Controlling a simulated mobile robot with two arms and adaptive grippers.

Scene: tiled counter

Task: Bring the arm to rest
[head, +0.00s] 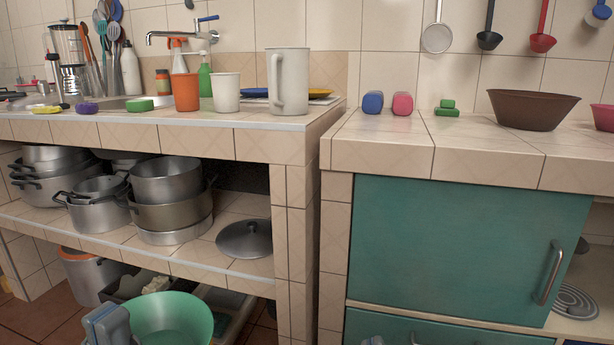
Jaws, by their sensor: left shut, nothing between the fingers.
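My left gripper (108,325) shows at the bottom left edge of the head view, low in front of the counter. It is shut and holds nothing. Only its upper part is in the picture; the rest is cut off by the lower edge. A green bowl (172,320) appears just to its right, partly behind it. I cannot tell whether they touch.
Pots (168,182) and a lid (245,239) stand on the tiled shelf. Cups, a white jug (287,82) and a brown bowl (532,109) stand on the counters. A teal cabinet door (450,250) is closed at right. A small grey-blue piece at the bottom edge is unclear.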

